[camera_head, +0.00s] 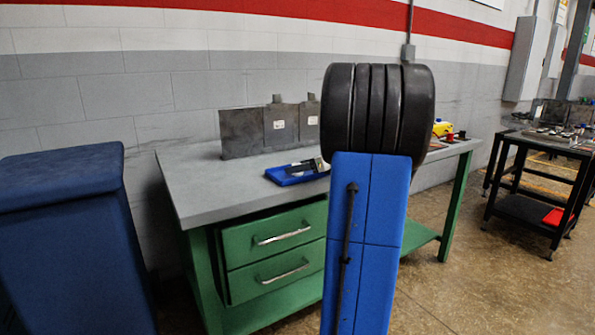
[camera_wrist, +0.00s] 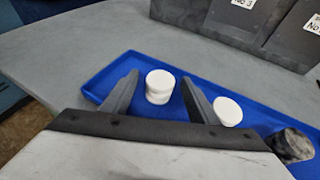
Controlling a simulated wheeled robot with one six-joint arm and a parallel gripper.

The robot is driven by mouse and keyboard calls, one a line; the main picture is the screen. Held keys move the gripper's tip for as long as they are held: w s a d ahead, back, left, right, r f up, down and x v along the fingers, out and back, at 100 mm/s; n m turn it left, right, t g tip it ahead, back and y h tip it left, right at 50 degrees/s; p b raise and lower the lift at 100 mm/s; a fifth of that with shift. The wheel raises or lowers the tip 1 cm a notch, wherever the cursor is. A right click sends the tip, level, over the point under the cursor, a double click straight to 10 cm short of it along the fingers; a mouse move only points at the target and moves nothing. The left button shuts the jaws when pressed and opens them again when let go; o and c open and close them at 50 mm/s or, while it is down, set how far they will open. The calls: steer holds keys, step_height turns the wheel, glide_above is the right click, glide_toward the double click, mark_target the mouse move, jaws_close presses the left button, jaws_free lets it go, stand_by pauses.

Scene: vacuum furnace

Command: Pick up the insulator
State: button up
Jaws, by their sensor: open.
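A white, round, spool-like insulator (camera_wrist: 158,88) stands upright in a shallow blue tray (camera_wrist: 97,86) in the wrist view. My gripper (camera_wrist: 160,76) is open, and the insulator appears between its two dark fingers with room on both sides; nothing is held. How far the fingers are above the tray floor is hard to tell. A second white round piece (camera_wrist: 228,110) lies just right of the right finger, partly hidden by it. In the head view the blue tray (camera_head: 281,179) sits on the bench, partly covered by my arm, and the insulators cannot be made out.
A dark, mottled cylinder (camera_wrist: 291,146) stands at the tray's right end. Grey labelled plates (camera_wrist: 247,15) stand upright behind the tray. The grey bench top (camera_head: 200,190) is clear to the left. Green drawers (camera_head: 275,240) are below, and a blue bin (camera_head: 65,240) stands left.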

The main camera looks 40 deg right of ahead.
steer(key=shift+w+a+f, duration=0.1)
steer(key=shift+w+f, duration=0.15)
steer(key=shift+w, duration=0.3)
steer(key=shift+c, duration=0.2)
steer(key=c, duration=1.1)
steer(key=shift+c, duration=0.2)
steer(key=shift+r, duration=0.15)
